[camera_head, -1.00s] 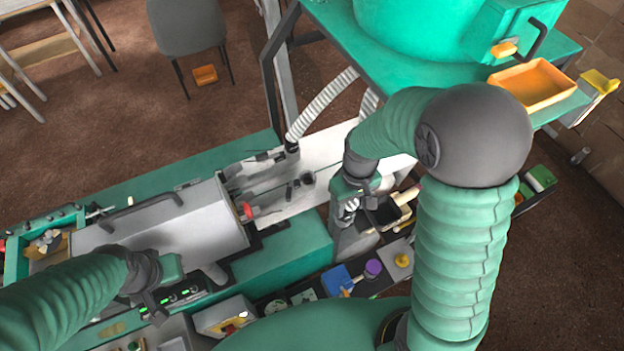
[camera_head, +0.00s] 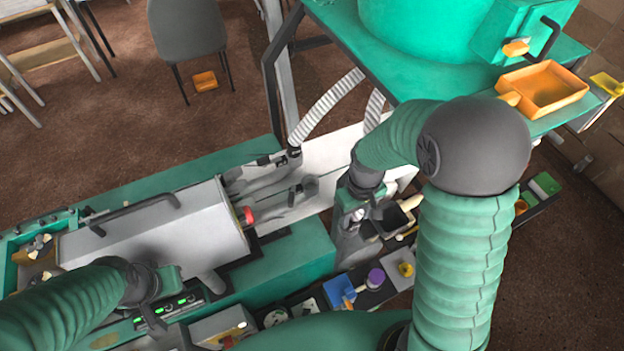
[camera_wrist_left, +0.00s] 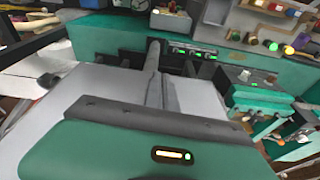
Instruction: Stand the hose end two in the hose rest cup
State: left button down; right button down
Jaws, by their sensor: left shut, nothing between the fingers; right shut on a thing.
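A white ribbed hose (camera_head: 325,108) hangs from the green stand, and its dark end (camera_head: 293,153) is at the far edge of the pale work surface. A second ribbed hose (camera_head: 374,108) runs down behind my right arm; its lower end is hidden. A small dark cup-like piece (camera_head: 309,183) is on the pale surface, left of my right gripper. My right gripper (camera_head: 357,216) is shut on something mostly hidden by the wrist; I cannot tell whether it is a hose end. My left gripper (camera_head: 155,318) is shut and empty, low beside the grey machine.
The grey machine housing (camera_head: 160,232) with a handle fills the left of the bench. A dark tray (camera_head: 388,222) is right of my right gripper. Blue, purple and yellow parts lie in front. An orange bin (camera_head: 541,90) sits on the green stand.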

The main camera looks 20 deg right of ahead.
jog(key=shift+d+r, duration=0.15)
jog(key=shift+d, duration=0.55)
pick_arm(q)
jog(key=shift+a+r+p, duration=0.1)
jog(key=shift+r+p, duration=0.25)
jog(key=shift+r, duration=0.05)
pick_arm(e)
jog(key=d, duration=1.4)
jog(key=shift+w+f, duration=0.2)
jog(key=shift+w, duration=0.25)
pick_arm(q)
jog(key=shift+a+f, duration=0.15)
pick_arm(e)
jog(key=shift+a+f, duration=0.1)
